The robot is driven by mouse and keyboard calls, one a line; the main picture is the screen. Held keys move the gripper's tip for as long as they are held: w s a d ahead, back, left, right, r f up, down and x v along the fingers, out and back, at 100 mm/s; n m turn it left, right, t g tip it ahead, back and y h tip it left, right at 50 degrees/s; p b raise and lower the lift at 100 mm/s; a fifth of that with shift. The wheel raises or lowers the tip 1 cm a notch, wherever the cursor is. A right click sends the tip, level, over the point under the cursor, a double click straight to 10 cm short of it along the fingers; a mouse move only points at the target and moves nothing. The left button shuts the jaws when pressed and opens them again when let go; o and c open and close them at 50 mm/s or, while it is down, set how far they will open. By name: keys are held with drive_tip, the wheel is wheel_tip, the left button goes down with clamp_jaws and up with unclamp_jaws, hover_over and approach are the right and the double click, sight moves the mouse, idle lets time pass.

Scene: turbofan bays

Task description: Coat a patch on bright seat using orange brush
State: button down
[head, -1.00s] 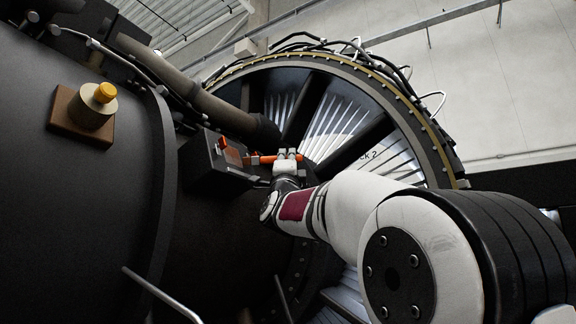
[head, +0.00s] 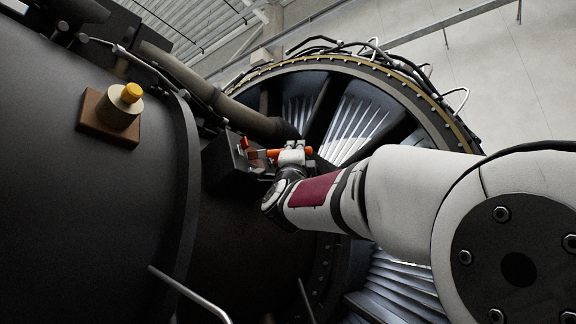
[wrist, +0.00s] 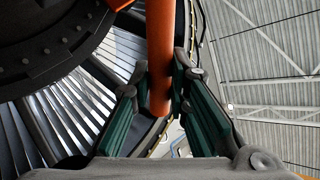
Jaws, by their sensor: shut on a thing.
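The orange brush (head: 276,153) lies across my gripper (head: 293,156) in the head view, its left end at or close to the front of a dark box. In the wrist view, its orange handle (wrist: 160,55) stands between the green-padded fingers of my gripper (wrist: 160,90), which is shut on it. The brush's working end is out of the wrist view and too small to make out in the head view. I cannot tell for sure which surface is the bright seat, or whether the brush touches anything.
The dark box (head: 228,165) bears a small orange-red piece (head: 244,143). A yellow-capped pot (head: 118,108) stands on a brown block (head: 98,126) on the dark casing (head: 80,210). The finned engine ring (head: 358,120) lies behind my arm. A bent metal rod (head: 190,295) juts out below.

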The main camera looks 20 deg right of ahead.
idle(0.3)
drive_tip(key=s+d+r+b, duration=0.1)
drive_tip(key=s+d+r, duration=0.1)
drive_tip(key=s+d, duration=0.1)
drive_tip(key=shift+s+b, duration=0.4)
drive_tip(key=shift+s, duration=0.4)
drive_tip(key=shift+d+r, duration=0.1)
drive_tip(key=shift+s+d+r+b, duration=0.3)
drive_tip(key=shift+s+d, duration=0.1)
drive_tip(key=shift+s, duration=0.15)
drive_tip(key=shift+s+d+r+b, duration=0.25)
drive_tip(key=shift+s+d, duration=0.15)
drive_tip(key=shift+s, duration=0.15)
